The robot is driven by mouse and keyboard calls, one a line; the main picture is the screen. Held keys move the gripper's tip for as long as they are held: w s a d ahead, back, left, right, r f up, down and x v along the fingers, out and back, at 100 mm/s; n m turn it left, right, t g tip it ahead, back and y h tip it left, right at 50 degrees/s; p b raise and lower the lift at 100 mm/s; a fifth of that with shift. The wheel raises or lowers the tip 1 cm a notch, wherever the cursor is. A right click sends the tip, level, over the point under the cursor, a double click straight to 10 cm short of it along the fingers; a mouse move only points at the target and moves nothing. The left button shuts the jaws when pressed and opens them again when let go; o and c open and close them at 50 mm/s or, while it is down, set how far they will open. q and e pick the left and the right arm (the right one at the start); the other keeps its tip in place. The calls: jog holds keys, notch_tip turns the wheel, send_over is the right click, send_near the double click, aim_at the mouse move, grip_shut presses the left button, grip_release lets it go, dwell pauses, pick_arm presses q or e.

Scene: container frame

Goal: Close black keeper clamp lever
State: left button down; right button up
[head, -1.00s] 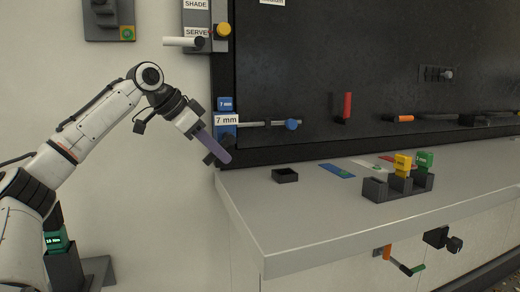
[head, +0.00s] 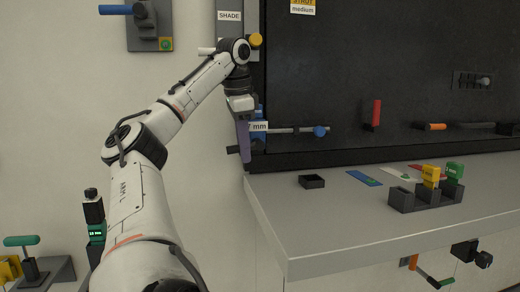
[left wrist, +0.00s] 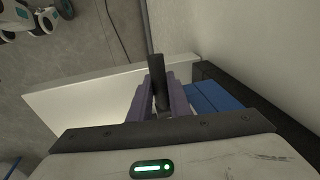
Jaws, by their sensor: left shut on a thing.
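My left gripper (head: 244,160) points almost straight down beside the left end of the workbench, at the lower left corner of the dark panel. Its purple fingers stand on both sides of a black lever (left wrist: 158,85) in the left wrist view, and the gripper is shut on it. In the head view a short black end of the lever (head: 233,149) sticks out left of the fingers. The clamp's base is mostly hidden behind the gripper. A blue block (left wrist: 215,100) is close to the right of the fingers. My right gripper is not in view.
A "7 mm" label (head: 258,127) and a rod with a blue knob (head: 320,131) are just right of the gripper. The grey bench (head: 310,215) holds a small black tray (head: 311,181) and a block rack (head: 425,196). The wall left of the gripper is clear.

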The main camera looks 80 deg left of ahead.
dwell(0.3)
pick_arm(q)
jog(key=c, duration=1.6)
grip_release()
jog(key=shift+c, duration=0.2)
jog(key=p+v, duration=0.2)
jog(key=v, duration=0.8)
jog(key=shift+r+p, duration=0.2)
jog(key=shift+p, duration=0.1)
